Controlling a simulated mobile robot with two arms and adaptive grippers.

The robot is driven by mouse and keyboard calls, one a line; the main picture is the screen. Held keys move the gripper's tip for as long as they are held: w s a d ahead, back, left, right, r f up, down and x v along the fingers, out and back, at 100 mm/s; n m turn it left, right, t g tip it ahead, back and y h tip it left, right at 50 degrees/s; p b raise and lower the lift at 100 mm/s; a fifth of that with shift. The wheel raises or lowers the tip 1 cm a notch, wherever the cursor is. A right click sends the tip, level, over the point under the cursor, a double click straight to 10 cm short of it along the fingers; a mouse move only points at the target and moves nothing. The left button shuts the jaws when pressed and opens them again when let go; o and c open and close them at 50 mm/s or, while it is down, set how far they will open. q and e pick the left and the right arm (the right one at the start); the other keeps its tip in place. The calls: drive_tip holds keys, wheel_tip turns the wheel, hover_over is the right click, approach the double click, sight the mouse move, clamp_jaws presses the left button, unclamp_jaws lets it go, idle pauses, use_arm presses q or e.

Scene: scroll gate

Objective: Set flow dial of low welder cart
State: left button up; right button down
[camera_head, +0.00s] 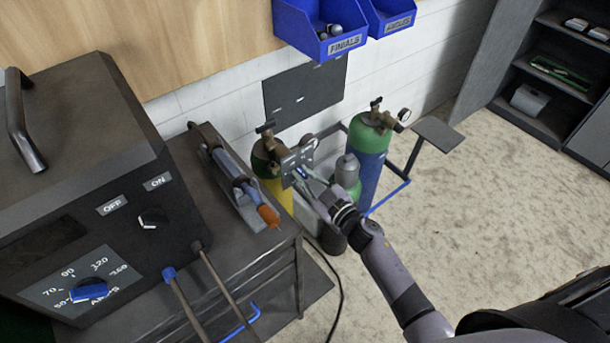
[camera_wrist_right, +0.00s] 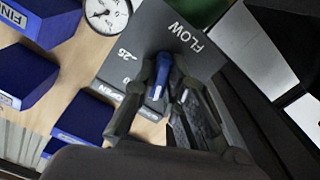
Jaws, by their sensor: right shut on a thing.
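In the head view, my right gripper (camera_head: 304,176) is at a small grey panel (camera_head: 292,157) by the yellow gas cylinder (camera_head: 274,188). The fingers and arm hide part of that panel, and the dial's exact setting cannot be read. My left gripper is not in view.
A dark welder box (camera_head: 85,165) with a blue AMPS knob (camera_head: 90,291) stands at left, beside a torch with an orange tip (camera_head: 268,216). A green and blue cylinder (camera_head: 370,150) stands behind my right arm. Blue bins (camera_head: 318,30) hang above. Floor is clear at right.

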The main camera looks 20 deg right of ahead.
idle(0.4)
drive_tip(key=n+b, duration=0.2)
drive_tip(key=n, duration=0.3)
drive_tip(key=shift+f, duration=0.15)
drive_tip(key=shift+n+b, duration=0.85)
drive_tip(key=shift+n, duration=1.55)
drive_tip(key=c, duration=1.7)
unclamp_jaws()
drive_tip(key=shift+o, duration=0.2)
drive_tip(key=v, duration=1.2)
